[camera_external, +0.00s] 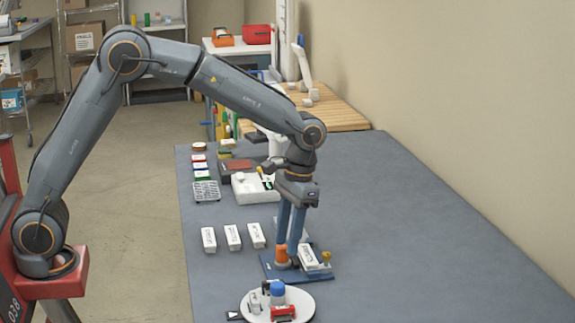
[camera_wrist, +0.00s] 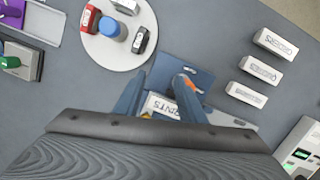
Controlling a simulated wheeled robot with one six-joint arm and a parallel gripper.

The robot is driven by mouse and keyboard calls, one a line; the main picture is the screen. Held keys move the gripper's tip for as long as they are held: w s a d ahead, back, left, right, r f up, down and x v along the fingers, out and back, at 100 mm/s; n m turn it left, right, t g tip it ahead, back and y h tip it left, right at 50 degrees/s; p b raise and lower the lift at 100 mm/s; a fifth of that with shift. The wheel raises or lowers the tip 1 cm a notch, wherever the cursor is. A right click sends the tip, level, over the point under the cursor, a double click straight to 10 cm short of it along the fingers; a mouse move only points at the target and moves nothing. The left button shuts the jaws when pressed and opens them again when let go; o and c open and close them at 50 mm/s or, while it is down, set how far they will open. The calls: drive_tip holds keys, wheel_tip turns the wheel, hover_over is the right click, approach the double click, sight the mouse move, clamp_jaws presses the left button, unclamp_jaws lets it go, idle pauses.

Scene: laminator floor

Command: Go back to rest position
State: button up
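My gripper (camera_external: 288,245) points down over the blue base plate (camera_external: 268,268) on the grey table. Its two blue fingers stand apart, with nothing visibly clamped between them; the wrist view also shows the gripper (camera_wrist: 160,80) with spread fingers. A white labelled box (camera_external: 309,257) lies on the plate, just right of the fingers in the external view. In the wrist view the box (camera_wrist: 160,105) shows between the fingers, partly hidden by my gripper body. An orange part (camera_external: 281,255) stands on the plate close to the fingertips. Whether the fingertips touch anything is unclear.
Three white boxes (camera_external: 232,236) stand in a row left of the plate. A round white tray (camera_external: 300,297) with small items is in front. A white device (camera_external: 248,190) and small coloured items lie behind. The table's right side (camera_external: 430,235) is clear; a wall borders it.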

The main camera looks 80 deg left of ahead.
drive_tip(key=s+f+m+t, duration=0.1)
drive_tip(key=s+f, duration=0.2)
drive_tip(key=s, duration=0.9)
drive_tip(key=s+d+f+m+t, duration=0.1)
drive_tip(key=s+f, duration=0.3)
drive_tip(key=s, duration=0.8)
drive_tip(key=shift+s+d+m+y, duration=0.2)
drive_tip(key=shift+s+m+y, duration=0.2)
drive_tip(key=shift+m, duration=0.1)
